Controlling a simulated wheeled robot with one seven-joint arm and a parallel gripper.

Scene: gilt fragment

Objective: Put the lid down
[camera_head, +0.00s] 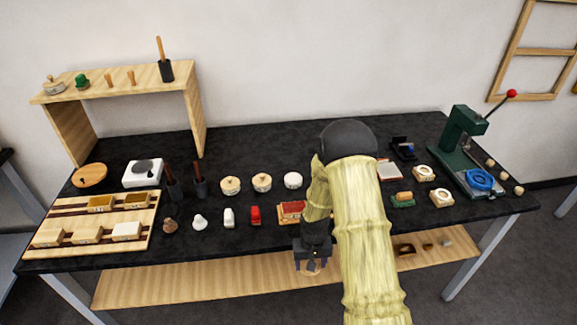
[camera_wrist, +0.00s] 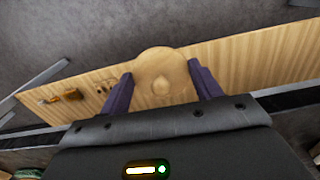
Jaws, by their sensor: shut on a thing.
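A round, light wooden lid with a small knob (camera_wrist: 162,62) is held between the two purple fingers of my gripper (camera_wrist: 160,72) in the wrist view. The fingers touch it at its left and right sides. In the head view my gripper (camera_head: 312,264) is at the front edge of the black table (camera_head: 215,248), and only a small part of the lid shows below it. The wooden lower shelf (camera_wrist: 235,65) appears behind the lid, with no visible contact between them.
Two round lidded pots (camera_head: 262,182) and a white round one (camera_head: 293,180) stand mid-table. A wooden tray (camera_head: 70,220) is at left, a green press (camera_head: 465,145) at right. My arm hides part of the table. Bare tabletop shows along the front left of centre.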

